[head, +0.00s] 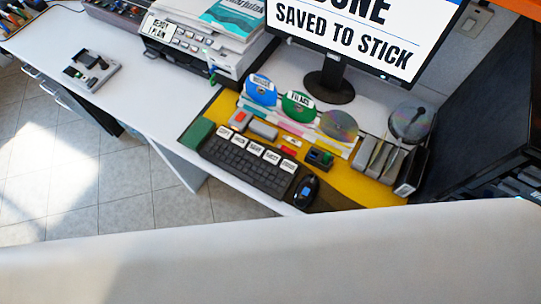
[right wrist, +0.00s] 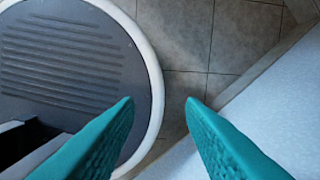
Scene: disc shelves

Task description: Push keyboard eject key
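A dark keyboard (head: 243,169) lies on the yellow mat (head: 358,186) on the white desk. A row of several white labelled keys (head: 256,150) runs along its back edge. The labels are too small to read surely, so I cannot tell which is the eject key. The monitor (head: 345,30) reads "SAVED TO STICK". In the right wrist view my right gripper (right wrist: 160,103) has its two teal fingers apart with nothing between them. Floor tiles show beyond them, and the keyboard is not in that view. My left gripper is in neither view.
A black mouse (head: 305,191) sits right of the keyboard and a green block (head: 197,134) left of it. Discs (head: 299,105) stand behind it. A printer (head: 184,40) stands further left. In the right wrist view a pale surface edge (right wrist: 275,105) lies at right.

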